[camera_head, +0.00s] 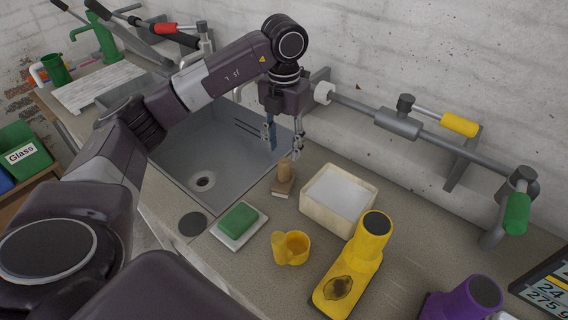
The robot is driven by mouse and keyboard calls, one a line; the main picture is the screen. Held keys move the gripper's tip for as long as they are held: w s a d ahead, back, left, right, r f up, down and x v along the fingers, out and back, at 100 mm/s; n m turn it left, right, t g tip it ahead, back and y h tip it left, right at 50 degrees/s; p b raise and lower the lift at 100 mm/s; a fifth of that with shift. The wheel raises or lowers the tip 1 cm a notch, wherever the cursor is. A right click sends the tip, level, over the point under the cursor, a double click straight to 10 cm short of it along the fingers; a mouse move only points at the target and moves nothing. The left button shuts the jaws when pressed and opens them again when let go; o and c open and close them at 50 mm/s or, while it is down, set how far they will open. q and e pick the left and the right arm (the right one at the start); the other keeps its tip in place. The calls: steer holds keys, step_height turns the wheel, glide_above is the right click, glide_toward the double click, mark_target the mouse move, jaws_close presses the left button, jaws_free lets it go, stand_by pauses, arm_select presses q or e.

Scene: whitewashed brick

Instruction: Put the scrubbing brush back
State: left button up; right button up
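The scrubbing brush (283,180), with a tan upright handle and a brown block, stands on the counter at the right edge of the sink. My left gripper (284,146) is above it, pointing down, with its two fingers apart and nothing between them. The fingertips look a little above the brush handle. A green sponge (238,219) lies on a white dish (255,229) left of the brush. An open cream box (344,224) with a white inside stands right of the brush. My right gripper does not show.
The grey sink (205,150) is left of the brush. A yellow cup (292,248), a yellow device (356,262) and a purple device (463,300) stand on the counter in front. A pipe (398,123) with yellow and green handles runs along the wall. A scale display (545,290) is at right.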

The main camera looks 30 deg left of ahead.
arm_select(q)
steer(key=shift+r, duration=2.35)
